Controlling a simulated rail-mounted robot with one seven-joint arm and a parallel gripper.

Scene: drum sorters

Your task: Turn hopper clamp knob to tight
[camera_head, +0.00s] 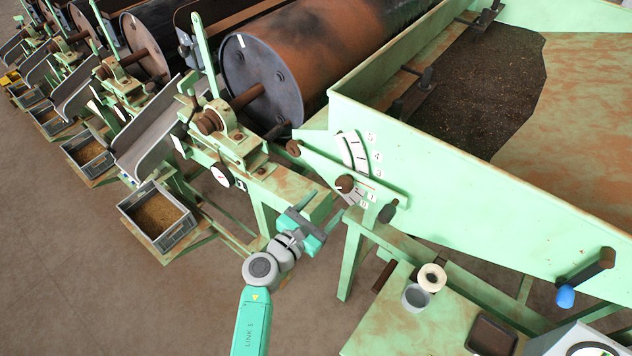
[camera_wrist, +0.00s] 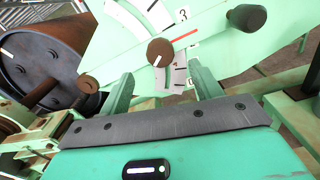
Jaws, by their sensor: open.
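The hopper clamp knob (camera_head: 345,183) is a round brown knob on the light green hopper's side, in front of a white numbered scale. In the wrist view the knob (camera_wrist: 160,52) shows a short white mark pointing down and slightly left; I cannot read a tight or loose label. My gripper (camera_head: 318,218) is below and left of the knob in the head view. In the wrist view my gripper's fingers (camera_wrist: 160,73) are spread and empty, with the knob beyond them, roughly between the tips and apart from them.
A dark lever handle (camera_head: 387,213) sits right of the knob, and another brown knob (camera_head: 293,148) is to its left. A rusty drum (camera_head: 263,80) stands behind. A grey cup (camera_head: 416,297) and tape roll (camera_head: 432,277) stand on the green table.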

